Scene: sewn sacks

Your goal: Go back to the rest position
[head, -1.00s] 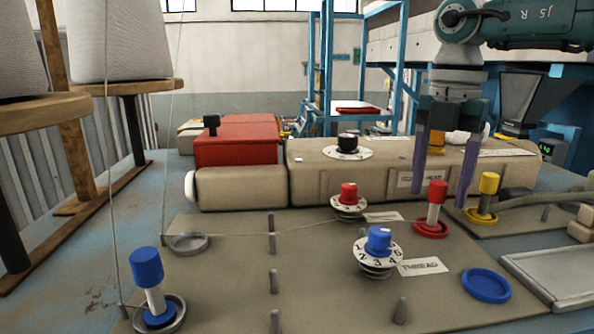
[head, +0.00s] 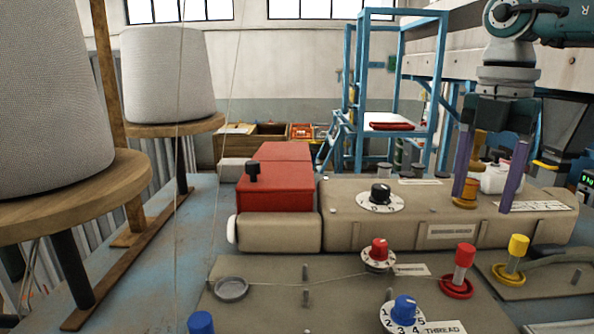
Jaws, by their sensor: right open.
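My right gripper (head: 487,177) hangs at the right of the head view, pointing down, its two purple fingers spread apart. It is empty, in front of the beige sewing machine body (head: 400,231) and above its front panel. An amber spool-like piece (head: 466,192) shows near the left finger; it seems to stand behind the fingers. My left gripper is not in the head view.
A red-capped peg (head: 465,256) and a yellow-capped peg (head: 518,247) stand below the gripper. Red (head: 379,249) and blue (head: 404,308) dials sit left of them. Thread cones stand on wooden discs (head: 75,190) at left. A blue frame (head: 398,90) stands behind.

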